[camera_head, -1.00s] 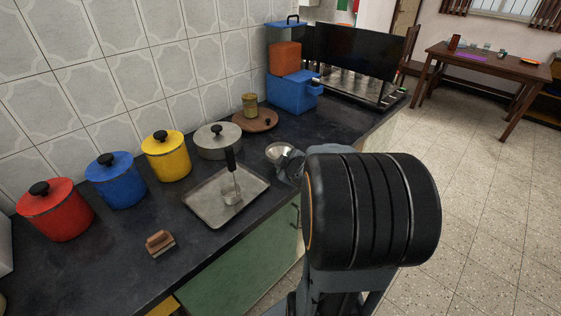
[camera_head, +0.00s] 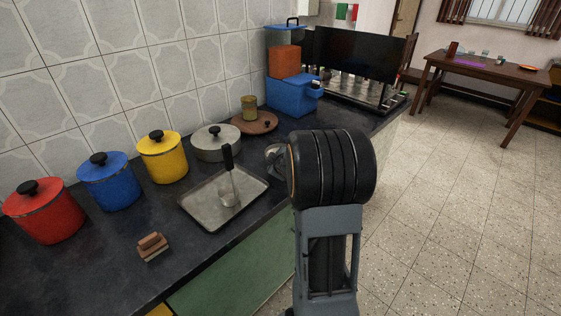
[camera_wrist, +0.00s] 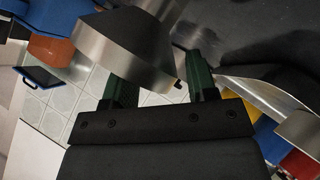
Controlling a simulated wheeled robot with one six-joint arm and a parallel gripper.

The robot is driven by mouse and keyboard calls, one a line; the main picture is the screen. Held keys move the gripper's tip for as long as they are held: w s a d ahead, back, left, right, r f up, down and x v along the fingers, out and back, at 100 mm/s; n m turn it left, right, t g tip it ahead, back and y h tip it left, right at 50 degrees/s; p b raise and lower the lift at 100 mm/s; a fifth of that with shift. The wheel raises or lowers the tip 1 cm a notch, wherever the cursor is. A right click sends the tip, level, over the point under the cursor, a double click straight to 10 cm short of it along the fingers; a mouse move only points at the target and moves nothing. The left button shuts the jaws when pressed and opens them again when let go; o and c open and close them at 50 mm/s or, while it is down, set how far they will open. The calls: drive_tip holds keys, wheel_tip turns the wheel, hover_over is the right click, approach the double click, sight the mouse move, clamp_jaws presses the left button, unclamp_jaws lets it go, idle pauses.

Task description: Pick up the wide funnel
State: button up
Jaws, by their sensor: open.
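The wide funnel (camera_head: 270,154) is a shiny steel cone at the right of the dark counter in the head view, partly hidden behind my arm. In the wrist view the steel funnel (camera_wrist: 125,48) looks large and close at the upper left. My gripper (camera_wrist: 160,80) shows there as two dark green fingers, apart and open. The funnel covers the tip of the left finger. The right finger stands just right of it. I cannot tell whether either finger touches it. My gripper is hidden in the head view.
A metal tray (camera_head: 204,218) with a black-handled ladle (camera_head: 229,178) lies left of the funnel. A steel pot (camera_head: 216,147), a round wooden board (camera_head: 253,125) and a blue-and-orange machine (camera_head: 290,95) stand behind. Red, blue and yellow canisters line the wall. A brush (camera_head: 152,246) lies in front.

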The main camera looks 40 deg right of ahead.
drive_tip(key=shift+w+d+f, duration=0.1)
drive_tip(key=shift+w+f, duration=0.05)
drive_tip(key=shift+w, duration=0.15)
clamp_jaws()
idle(0.4)
